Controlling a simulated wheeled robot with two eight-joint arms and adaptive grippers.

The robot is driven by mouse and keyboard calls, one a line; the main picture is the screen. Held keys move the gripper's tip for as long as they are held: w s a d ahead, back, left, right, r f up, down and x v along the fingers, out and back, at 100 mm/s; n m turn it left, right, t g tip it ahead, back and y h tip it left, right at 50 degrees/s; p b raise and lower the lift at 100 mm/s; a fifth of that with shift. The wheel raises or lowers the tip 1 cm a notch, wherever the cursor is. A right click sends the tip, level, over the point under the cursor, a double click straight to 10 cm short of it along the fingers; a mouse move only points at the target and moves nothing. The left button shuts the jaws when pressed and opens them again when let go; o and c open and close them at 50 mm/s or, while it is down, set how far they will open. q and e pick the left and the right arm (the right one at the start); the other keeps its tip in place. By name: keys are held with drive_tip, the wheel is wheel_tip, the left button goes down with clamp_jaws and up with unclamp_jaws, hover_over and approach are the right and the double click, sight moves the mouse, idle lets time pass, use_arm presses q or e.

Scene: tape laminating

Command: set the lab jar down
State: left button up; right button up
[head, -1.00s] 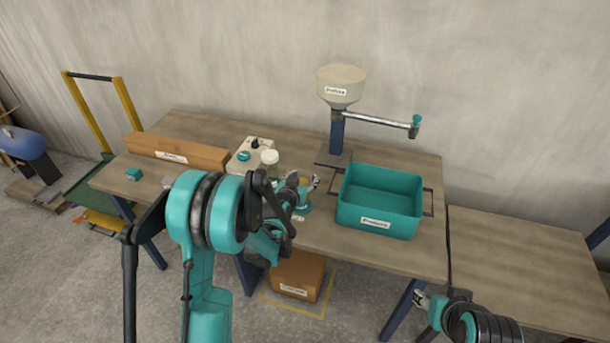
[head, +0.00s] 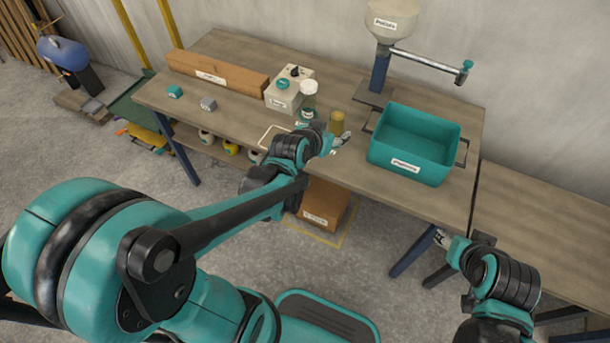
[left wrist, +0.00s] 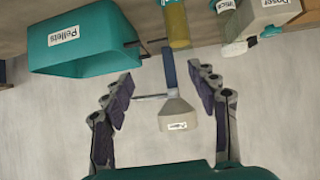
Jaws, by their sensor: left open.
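An amber jar (head: 337,121) stands upright on the table, just past my left gripper (head: 336,143). The jar also shows in the left wrist view (left wrist: 176,25), upside down, beyond the fingertips and apart from them. My left gripper's fingers (left wrist: 162,88) are spread wide with nothing between them. I cannot tell whether the jar's base is partly hidden behind the gripper. A small white-and-teal container (head: 308,114) stands to the jar's left. My right gripper (head: 442,238) is low by the table's front right; its finger opening is too small to judge.
A teal pellets bin (head: 412,167) stands right of the jar, with a hopper (head: 393,20) and its arm behind. A dosing box (head: 284,98) and a long brown box (head: 218,72) are to the left. A pale outlined square (head: 266,137) lies near the front edge.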

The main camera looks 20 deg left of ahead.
use_arm(q)
drive_tip(key=s+r+g+y, duration=0.1)
drive_tip(key=s+g, duration=0.3)
drive_tip(key=s, duration=1.4)
drive_tip(key=shift+s+n, duration=0.3)
drive_tip(key=shift+s, duration=0.05)
drive_tip(key=shift+d, duration=0.1)
